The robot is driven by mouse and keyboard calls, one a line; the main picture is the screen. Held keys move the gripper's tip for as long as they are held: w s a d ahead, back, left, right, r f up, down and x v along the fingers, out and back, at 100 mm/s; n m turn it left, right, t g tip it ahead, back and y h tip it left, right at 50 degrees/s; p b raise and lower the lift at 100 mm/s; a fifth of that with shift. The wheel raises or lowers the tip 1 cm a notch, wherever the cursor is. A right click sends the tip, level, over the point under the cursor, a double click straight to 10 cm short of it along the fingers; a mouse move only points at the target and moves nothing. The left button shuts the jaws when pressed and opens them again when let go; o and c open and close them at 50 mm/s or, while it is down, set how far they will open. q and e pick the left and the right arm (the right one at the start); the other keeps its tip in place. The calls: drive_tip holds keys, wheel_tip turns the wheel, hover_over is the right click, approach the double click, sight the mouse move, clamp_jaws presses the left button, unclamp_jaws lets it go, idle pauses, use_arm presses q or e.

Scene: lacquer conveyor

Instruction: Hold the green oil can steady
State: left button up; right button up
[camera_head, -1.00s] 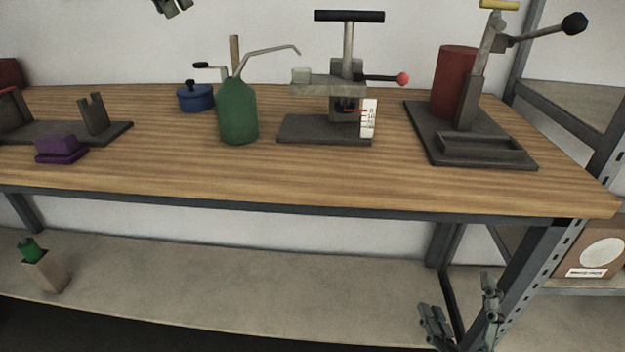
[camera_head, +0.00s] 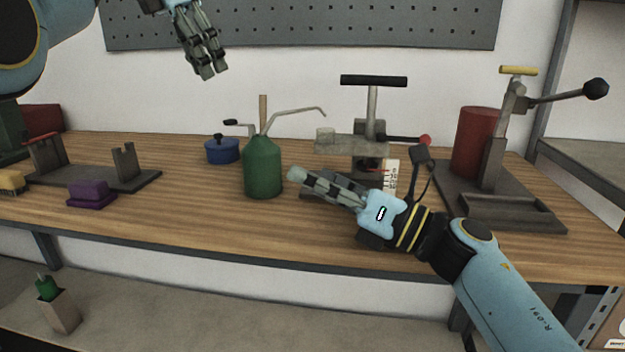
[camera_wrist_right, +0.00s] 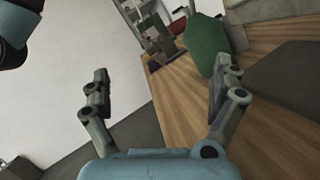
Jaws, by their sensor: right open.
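The green oil can (camera_head: 262,168) stands upright on the wooden workbench, its thin bent spout pointing right. My right gripper (camera_head: 299,176) is just right of the can, its fingers pointing left toward it. A small gap shows between them in the head view. In the right wrist view the right gripper (camera_wrist_right: 165,78) is open and empty. There the can (camera_wrist_right: 204,42) is at the upper right, beyond the right-hand finger, which overlaps its edge. My left gripper (camera_head: 211,72) hangs in the air above and left of the can, apart from it; its finger gap is unclear.
A blue lidded pot (camera_head: 222,151) is left of the can. A purple block (camera_head: 91,194) sits farther left near a dark fixture (camera_head: 125,168). A press (camera_head: 372,128) stands behind my right arm. A red cylinder (camera_head: 474,143) is at right. The bench front before the can is clear.

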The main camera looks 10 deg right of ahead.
sight(276, 168)
drive_tip(key=w+n+h, duration=0.1)
drive_tip(key=w+f+n+h, duration=0.1)
drive_tip(key=w, duration=0.1)
drive_tip(key=w+f+n+h, duration=0.1)
drive_tip(key=w, duration=0.1)
drive_tip(key=shift+w+d+f+n, duration=0.1)
drive_tip(key=shift+w+n, duration=0.05)
drive_tip(key=shift+n, duration=0.25)
drive_tip(key=shift+w+f+n, duration=0.1)
drive_tip(key=shift+w+n, duration=0.2)
drive_tip(key=shift+w, duration=0.05)
drive_tip(key=shift+w+f, duration=0.1)
drive_tip(key=shift+w, duration=0.15)
drive_tip(key=x, duration=1)
drive_tip(key=shift+w+f, duration=0.1)
drive_tip(key=shift+w, duration=0.05)
drive_tip(key=c, duration=1.4)
use_arm(q)
clamp_jaws()
use_arm(e)
drive_tip(key=shift+c, duration=0.3)
